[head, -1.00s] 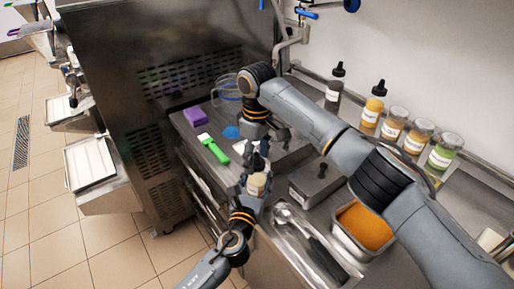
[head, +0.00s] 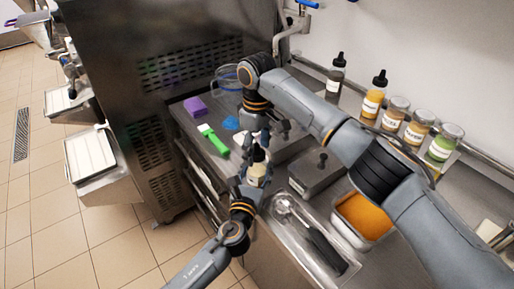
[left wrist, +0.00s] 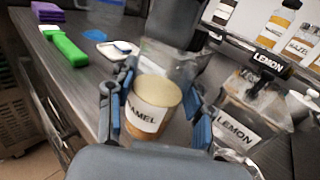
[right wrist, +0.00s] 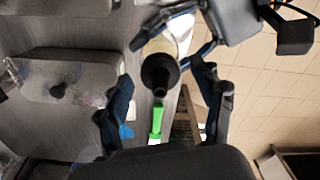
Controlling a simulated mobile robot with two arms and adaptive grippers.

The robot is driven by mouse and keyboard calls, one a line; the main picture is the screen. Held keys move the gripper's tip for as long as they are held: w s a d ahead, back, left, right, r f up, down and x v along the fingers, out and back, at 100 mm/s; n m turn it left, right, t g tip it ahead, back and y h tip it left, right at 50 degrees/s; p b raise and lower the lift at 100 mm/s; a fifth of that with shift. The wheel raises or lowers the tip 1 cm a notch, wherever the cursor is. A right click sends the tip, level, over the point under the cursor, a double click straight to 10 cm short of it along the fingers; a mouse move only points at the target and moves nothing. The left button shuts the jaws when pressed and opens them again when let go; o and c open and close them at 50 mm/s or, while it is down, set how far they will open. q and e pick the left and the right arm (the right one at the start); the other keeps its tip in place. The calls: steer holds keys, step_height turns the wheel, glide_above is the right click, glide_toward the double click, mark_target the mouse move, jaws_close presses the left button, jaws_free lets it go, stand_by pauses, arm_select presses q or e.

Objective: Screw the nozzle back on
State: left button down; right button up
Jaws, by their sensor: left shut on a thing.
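My left gripper (head: 254,178) is shut around the body of a clear squeeze bottle with tan contents (left wrist: 155,98). Its white label shows "AMEL" in the left wrist view, and it is held upright above the counter's front part. My right gripper (right wrist: 160,100) is above the bottle, pointing down. Its fingers are open on either side of the nozzle, with gaps visible in the right wrist view.
A lidded metal container (head: 318,172), an orange-filled pan (head: 364,216) and a tray with a scoop (head: 312,240) stand right of the bottle. Bottles and jars (head: 396,112) line the wall.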

step_height(320, 180, up, 12)
stand_by(0.7)
arm_select(q)
steer(key=shift+c, duration=2.3)
jaws_free()
steer(key=shift+s, duration=0.1)
steer(key=v, duration=1.2)
steer(key=shift+f, duration=0.1)
